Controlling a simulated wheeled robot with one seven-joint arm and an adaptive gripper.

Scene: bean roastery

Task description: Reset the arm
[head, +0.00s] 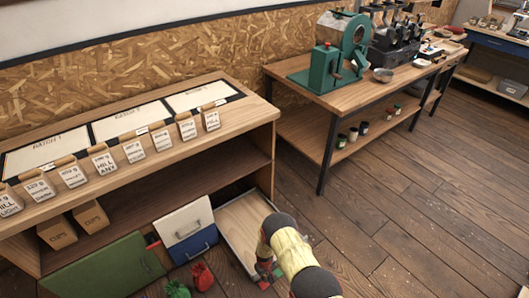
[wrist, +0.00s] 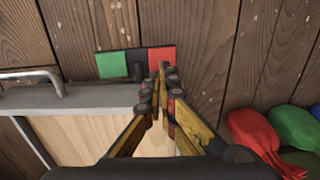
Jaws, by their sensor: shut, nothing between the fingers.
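My gripper (head: 264,270) is at the bottom centre of the head view, low over the front end of the grey-rimmed wooden tray or cart bed (head: 224,238). In the wrist view my gripper (wrist: 164,72) is shut and empty, its yellow and black fingers together. The fingertips lie in front of a small green, black and red piece (wrist: 110,65) at the rim. I cannot tell whether they touch it. The grey rim (wrist: 90,98) and a metal handle (wrist: 35,76) show left of the fingers.
Red (head: 202,277) and green (head: 178,290) bags lie on the floor beside the tray. A shelf bench (head: 240,125) with several labelled bags stands left. A table (head: 345,95) with a green machine (head: 325,72) stands behind. The floor at right (head: 430,210) is clear.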

